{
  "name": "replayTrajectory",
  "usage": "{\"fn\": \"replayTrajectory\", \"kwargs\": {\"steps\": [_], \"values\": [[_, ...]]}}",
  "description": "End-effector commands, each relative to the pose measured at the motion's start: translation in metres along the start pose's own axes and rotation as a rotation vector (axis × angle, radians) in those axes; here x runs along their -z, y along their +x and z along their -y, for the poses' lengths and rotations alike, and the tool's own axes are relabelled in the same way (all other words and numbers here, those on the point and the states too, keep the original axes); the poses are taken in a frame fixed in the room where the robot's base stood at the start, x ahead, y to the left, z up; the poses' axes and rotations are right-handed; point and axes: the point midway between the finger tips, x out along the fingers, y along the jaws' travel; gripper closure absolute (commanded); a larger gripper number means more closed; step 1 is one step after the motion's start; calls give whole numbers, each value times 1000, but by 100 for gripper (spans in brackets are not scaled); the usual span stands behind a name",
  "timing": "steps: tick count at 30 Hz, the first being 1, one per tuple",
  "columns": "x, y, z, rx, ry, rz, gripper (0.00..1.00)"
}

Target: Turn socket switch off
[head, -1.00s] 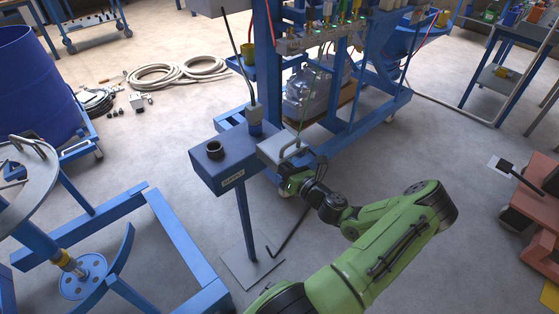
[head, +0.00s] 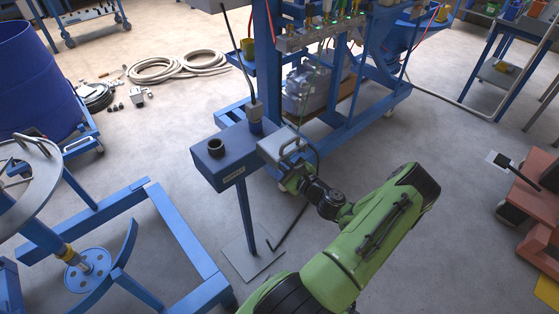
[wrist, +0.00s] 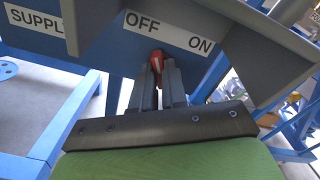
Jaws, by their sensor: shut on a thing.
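The red socket switch (wrist: 156,58) shows in the wrist view between the fingertips of my gripper (wrist: 160,75), which is shut on it. The switch sits just below the white OFF label (wrist: 143,23), to the left of the ON label (wrist: 200,44). Its base is partly hidden by the fingers. In the head view, my gripper (head: 292,178) is at the underside of the grey box (head: 277,148) on the right end of the blue supply stand (head: 217,166). The switch itself is hidden there.
The stand's pole (head: 244,215) rises from a floor plate (head: 250,258). A black cable runs up from a plug (head: 255,114) on the stand. A blue frame (head: 165,240) stands at left, and a blue machine rack (head: 350,125) is behind.

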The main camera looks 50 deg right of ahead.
Motion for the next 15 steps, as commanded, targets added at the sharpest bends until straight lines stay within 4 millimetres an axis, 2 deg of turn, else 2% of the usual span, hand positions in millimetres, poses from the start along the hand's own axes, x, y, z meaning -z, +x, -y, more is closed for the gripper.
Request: {"fn": "replayTrajectory", "kwargs": {"steps": [6, 15], "values": [[0, 0, 0, -1, -115, 0, 100], [0, 0, 0, -1, -186, -1, 100]]}}
